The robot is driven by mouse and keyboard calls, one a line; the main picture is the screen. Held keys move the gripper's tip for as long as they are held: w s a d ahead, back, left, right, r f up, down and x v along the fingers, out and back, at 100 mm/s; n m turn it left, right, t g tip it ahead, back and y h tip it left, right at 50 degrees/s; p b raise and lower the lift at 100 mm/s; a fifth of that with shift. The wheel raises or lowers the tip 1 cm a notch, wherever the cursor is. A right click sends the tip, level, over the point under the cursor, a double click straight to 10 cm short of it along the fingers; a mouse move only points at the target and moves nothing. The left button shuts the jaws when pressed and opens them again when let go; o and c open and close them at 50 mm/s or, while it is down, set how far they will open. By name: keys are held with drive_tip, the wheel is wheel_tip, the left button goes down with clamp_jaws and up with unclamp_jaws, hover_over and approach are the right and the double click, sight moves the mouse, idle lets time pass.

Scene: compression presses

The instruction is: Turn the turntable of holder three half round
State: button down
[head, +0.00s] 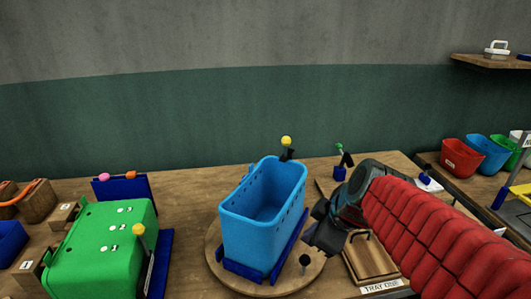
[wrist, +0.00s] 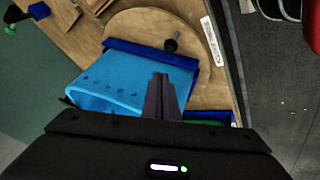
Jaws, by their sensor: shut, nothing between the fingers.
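The round wooden turntable (head: 225,270) stands on the bench in the middle of the head view. It carries a dark blue holder (head: 245,271) with a light blue slotted bin (head: 245,232) upright in it. A dark peg (head: 305,263) stands near the turntable's front right rim. My gripper (head: 316,240) is shut and empty, just right of the bin. In the wrist view, the gripper's closed fingers (wrist: 160,80) overlap the bin (wrist: 110,90), and the peg (wrist: 171,45) is beyond them. I cannot tell whether the fingers touch the bin. No holder number is readable on this turntable.
A green bin (head: 95,245) lies upside down at the left. A yellow-knobbed lever (head: 286,142) rises behind the blue bin. A wooden tray (head: 372,258) labelled "TRAY ONE" lies right of the turntable, under my arm. Coloured bins (head: 462,155) stand at the far right.

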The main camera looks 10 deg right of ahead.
drive_tip(key=s+a+m+h, duration=0.2)
drive_tip(key=s+m, duration=0.8)
drive_tip(key=s, duration=0.1)
drive_tip(key=shift+s+a+f+m, duration=0.15)
drive_tip(key=shift+s+a+m, duration=0.05)
drive_tip(key=shift+a+m, duration=0.1)
